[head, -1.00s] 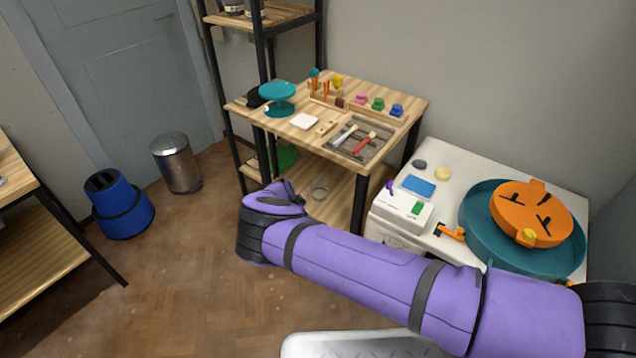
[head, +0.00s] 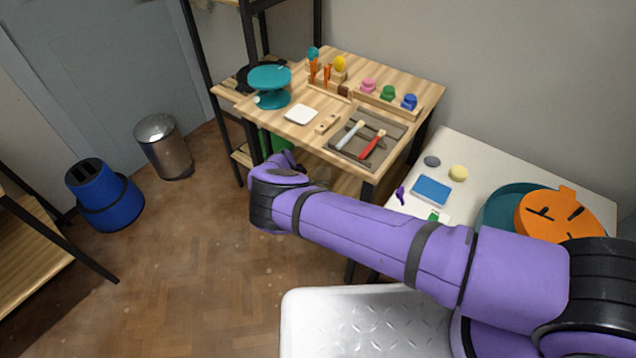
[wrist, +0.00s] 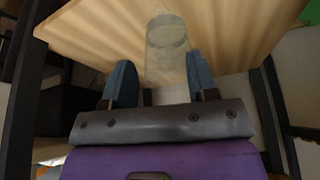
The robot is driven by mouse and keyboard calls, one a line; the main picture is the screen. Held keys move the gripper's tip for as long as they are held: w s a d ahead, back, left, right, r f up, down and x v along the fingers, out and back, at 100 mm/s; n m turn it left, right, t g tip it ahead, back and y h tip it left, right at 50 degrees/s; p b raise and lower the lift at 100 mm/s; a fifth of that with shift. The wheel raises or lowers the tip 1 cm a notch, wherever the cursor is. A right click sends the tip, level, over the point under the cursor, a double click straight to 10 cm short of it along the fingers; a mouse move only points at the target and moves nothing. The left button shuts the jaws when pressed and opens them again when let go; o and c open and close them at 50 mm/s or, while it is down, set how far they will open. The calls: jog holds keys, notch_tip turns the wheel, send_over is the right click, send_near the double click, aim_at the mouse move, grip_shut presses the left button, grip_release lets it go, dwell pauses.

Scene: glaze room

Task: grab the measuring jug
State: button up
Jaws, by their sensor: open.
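The clear measuring jug (wrist: 166,40) stands on the wooden lower shelf (wrist: 230,25) of the work table, ahead of my gripper in the wrist view. My gripper (wrist: 160,74) is open, its two blue-grey fingers spread. The jug's see-through body appears between and just beyond the fingertips; I cannot tell whether they touch it. In the head view the jug (head: 321,174) shows only faintly under the table top, beside my purple arm. There my fingers are hidden behind the arm.
The table top (head: 302,138) above the shelf holds a teal turntable (head: 269,86), tools on a grey tray (head: 384,155) and coloured pots. Dark table legs (wrist: 22,75) flank the shelf. A white cabinet (head: 480,170) stands at right.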

jog(key=shift+x, duration=3.8)
jog(key=shift+w+a, duration=0.1)
jog(key=shift+w, duration=0.1)
jog(key=shift+c, duration=0.2)
grip_shut()
